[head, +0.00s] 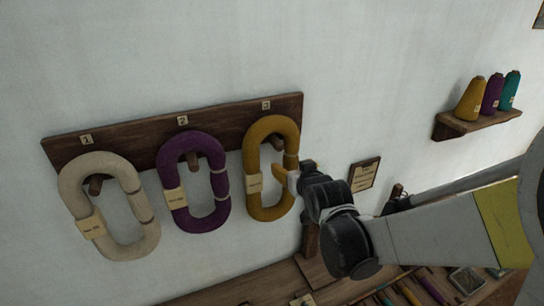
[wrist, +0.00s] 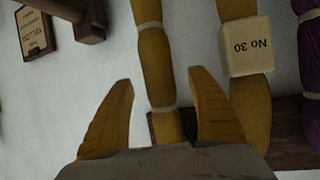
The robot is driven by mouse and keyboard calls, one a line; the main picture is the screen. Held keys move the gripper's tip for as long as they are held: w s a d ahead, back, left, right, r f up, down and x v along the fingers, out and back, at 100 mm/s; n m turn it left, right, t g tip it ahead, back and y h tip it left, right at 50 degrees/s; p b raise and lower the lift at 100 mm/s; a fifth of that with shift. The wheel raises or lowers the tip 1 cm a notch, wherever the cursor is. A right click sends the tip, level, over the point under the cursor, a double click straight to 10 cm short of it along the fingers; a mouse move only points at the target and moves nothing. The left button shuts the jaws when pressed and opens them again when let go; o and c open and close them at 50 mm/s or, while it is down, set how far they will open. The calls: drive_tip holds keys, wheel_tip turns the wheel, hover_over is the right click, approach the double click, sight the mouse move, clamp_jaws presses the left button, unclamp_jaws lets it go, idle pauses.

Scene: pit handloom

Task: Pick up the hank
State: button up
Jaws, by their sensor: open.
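The mustard-yellow hank (head: 257,134) hangs as a long loop on the wooden peg board under number 3. My gripper (head: 281,174) is at the hank's right side, at about mid-height. In the wrist view my gripper (wrist: 162,78) is open, with one finger on each side of a tied yellow strand of the hank (wrist: 155,65). I cannot tell whether the strand lies between the fingertips in depth or just beyond them. The hank's other strand, with a "No 30" tag (wrist: 246,45), is to the right of the fingers.
A purple hank (head: 222,187) and a cream hank (head: 73,190) hang on the same board (head: 142,132), to the left. A framed notice (head: 364,174) is on the wall to the right. A shelf (head: 480,123) holds yarn cones. A wooden surface with several coloured items lies below.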

drive_tip(key=x, duration=0.3)
drive_tip(key=shift+f, duration=0.1)
drive_tip(key=shift+s, duration=0.1)
drive_tip(key=c, duration=1.4)
